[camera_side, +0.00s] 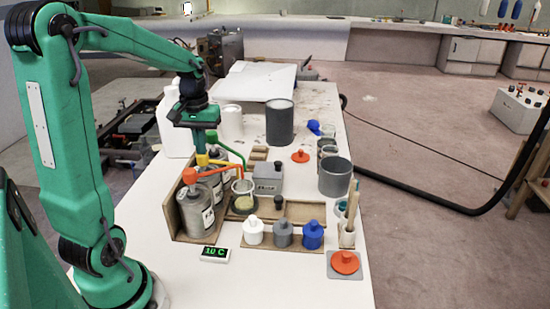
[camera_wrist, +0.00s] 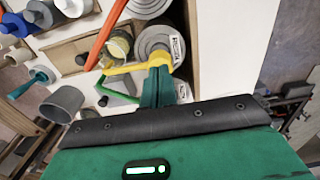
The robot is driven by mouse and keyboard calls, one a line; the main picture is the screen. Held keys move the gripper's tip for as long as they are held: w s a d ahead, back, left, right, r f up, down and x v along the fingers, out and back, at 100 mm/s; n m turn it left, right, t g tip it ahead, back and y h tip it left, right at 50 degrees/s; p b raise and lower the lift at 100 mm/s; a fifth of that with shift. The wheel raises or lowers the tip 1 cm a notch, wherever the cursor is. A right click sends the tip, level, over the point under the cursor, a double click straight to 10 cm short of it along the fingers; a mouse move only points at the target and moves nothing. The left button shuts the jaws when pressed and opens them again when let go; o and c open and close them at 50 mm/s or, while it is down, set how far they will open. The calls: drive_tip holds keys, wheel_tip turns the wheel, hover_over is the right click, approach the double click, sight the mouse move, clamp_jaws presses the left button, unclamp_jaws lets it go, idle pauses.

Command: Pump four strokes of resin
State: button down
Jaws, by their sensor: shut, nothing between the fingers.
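Three grey bottles stand in a wooden holder, with an orange pump (camera_side: 190,176), a yellow pump (camera_side: 203,160) and a green pump (camera_side: 228,148). Their spouts reach right toward a small cup (camera_side: 243,187). The cup also shows in the wrist view (camera_wrist: 118,45), with pale yellowish contents visible. My gripper (camera_side: 202,148) points down, shut and empty, directly over the yellow pump's head. In the wrist view my gripper (camera_wrist: 158,78) meets the yellow pump (camera_wrist: 162,68) and partly hides it; I cannot tell whether they touch. Which pump carries resin is not readable.
White, grey and blue capped bottles (camera_side: 283,235) stand along the front. A small display (camera_side: 215,254) reads "10 C". A labelled grey box (camera_side: 267,179) is behind the cup. Grey pots (camera_side: 335,177) and a dark can (camera_side: 280,122) stand to the right and back.

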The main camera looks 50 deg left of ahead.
drive_tip(key=shift+f, duration=0.7)
drive_tip(key=shift+r, duration=2.1)
drive_tip(key=shift+f, duration=1.95)
drive_tip(key=shift+r, duration=1.95)
drive_tip(key=shift+r, duration=0.1)
drive_tip(key=shift+r, duration=1.4)
drive_tip(key=shift+d, duration=0.15)
